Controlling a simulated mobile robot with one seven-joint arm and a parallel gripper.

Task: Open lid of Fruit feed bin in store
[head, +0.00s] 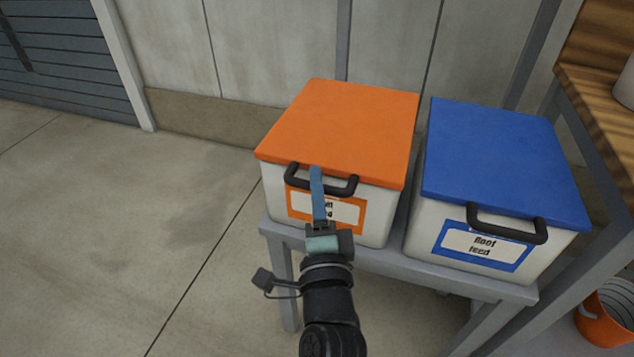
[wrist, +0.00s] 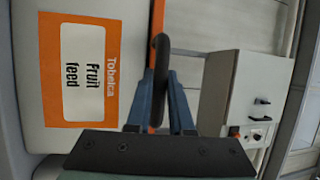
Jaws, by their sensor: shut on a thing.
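The Fruit feed bin (head: 276,195) is a white box with an orange lid (head: 340,125) that lies shut on it. Its dark handle (head: 340,191) sits at the lid's front edge. My gripper (head: 317,178) reaches up to the handle from the front and is shut on it. In the wrist view the blue fingers of my gripper (wrist: 160,95) stand on both sides of the dark handle (wrist: 160,60). The orange-edged label (wrist: 82,70) reads "Fruit feed" there. In the head view my gripper covers part of that label.
A Root feed bin (head: 425,225) with a blue lid (head: 505,155) stands close on the right, on the same grey stand (head: 380,262). A wall is behind. A wooden shelf (head: 600,95) and an orange bucket (head: 604,318) are at right. The floor at left is clear.

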